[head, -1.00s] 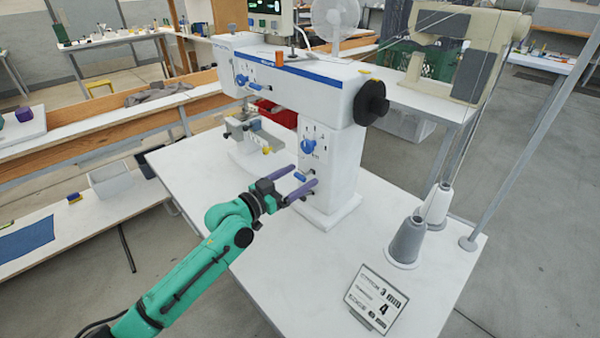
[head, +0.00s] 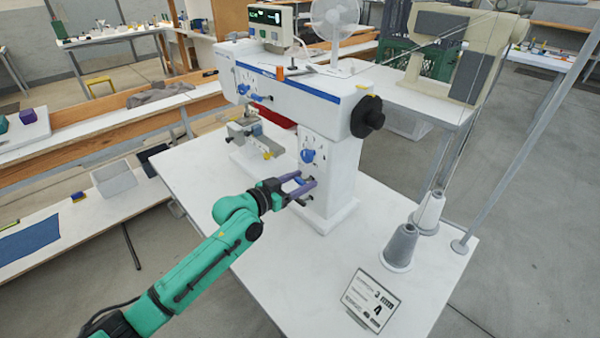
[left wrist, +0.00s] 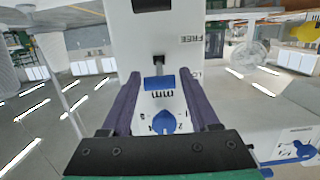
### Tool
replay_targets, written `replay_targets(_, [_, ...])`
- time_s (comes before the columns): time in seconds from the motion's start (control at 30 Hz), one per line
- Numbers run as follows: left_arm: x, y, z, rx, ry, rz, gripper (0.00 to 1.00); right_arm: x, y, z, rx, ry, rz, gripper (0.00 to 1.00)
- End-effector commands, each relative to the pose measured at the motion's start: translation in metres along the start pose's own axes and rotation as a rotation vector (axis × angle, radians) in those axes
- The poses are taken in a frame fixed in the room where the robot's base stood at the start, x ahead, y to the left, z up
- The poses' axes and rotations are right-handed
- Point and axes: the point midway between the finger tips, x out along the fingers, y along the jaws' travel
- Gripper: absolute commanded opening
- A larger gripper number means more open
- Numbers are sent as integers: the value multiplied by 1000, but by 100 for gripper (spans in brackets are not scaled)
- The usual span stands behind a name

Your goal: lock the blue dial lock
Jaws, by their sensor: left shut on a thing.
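The blue dial lock (left wrist: 159,83) is a small blue lever on the white press column, with a "FREE" label and a partly hidden "LO" label beside it. In the head view it shows only as a bit of blue (head: 298,181) between my fingers. My left gripper (head: 302,185) has its purple fingers on both sides of the lever and is shut on it. The blue dial (left wrist: 165,122) with "mm" print shows nearer the wrist; it also shows above the gripper in the head view (head: 308,155). My right gripper is not in view.
The white press (head: 330,185) stands on a white table (head: 260,280). A small sign (head: 370,300) stands at the front right, and a grey cone (head: 400,246) and a white cone (head: 429,210) at the right. The table's front left is clear except for my arm.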

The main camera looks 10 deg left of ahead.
Motion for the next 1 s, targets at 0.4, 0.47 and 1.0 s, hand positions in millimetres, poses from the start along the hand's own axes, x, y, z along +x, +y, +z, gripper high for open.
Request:
replay_targets(0.4, [0, 0, -1, 0, -11, 0, 91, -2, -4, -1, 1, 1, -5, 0])
replay_targets(0.47, [0, 0, -1, 0, -11, 0, 91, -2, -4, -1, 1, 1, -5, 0])
replay_targets(1.0, [-47, -1, 4, 2, -16, -2, 91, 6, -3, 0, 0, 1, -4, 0])
